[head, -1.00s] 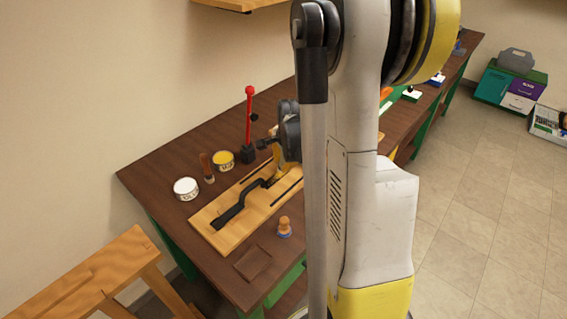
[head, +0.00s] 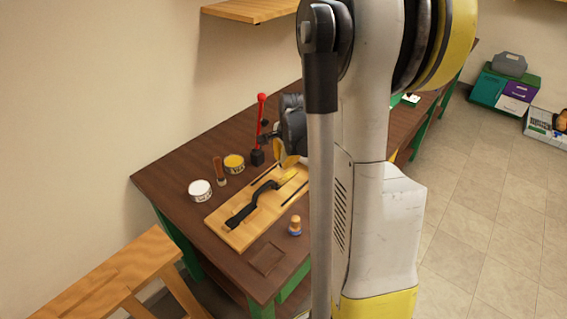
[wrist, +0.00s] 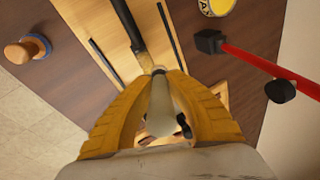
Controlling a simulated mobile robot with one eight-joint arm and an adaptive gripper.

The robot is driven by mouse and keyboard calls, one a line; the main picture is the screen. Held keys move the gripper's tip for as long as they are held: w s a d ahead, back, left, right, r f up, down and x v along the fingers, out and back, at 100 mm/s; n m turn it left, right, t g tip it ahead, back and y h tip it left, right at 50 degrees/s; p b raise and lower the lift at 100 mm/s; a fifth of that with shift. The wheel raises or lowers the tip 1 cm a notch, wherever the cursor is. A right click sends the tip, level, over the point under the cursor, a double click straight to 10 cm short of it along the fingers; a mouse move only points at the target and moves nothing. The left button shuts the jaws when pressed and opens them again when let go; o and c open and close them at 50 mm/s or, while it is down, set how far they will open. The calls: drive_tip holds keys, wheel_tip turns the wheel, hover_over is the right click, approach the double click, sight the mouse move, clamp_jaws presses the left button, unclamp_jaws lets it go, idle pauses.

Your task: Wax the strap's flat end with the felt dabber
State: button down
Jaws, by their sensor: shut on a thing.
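The black strap (head: 262,192) lies along the wooden board on the bench, with a raised bend in its middle. In the wrist view the strap (wrist: 130,25) runs down to the meeting fingertips. In the head view my gripper (head: 291,162) is at the board's far end, partly hidden by my arm. A brown-handled tool (head: 218,172) with a pale foot stands between the tins and may be the felt dabber. A wooden knob with a blue collar (head: 295,226) stands right of the board.
A white tin (head: 199,191) and a yellow tin (head: 234,164) stand left of the board (head: 236,240). A red lever on a black base (head: 261,125) rises close to my gripper. The bench's near corner holds only a flat brown square (head: 267,258).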

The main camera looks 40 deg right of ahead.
drive_tip(key=shift+r+p, duration=0.8)
drive_tip(key=shift+r, duration=0.6)
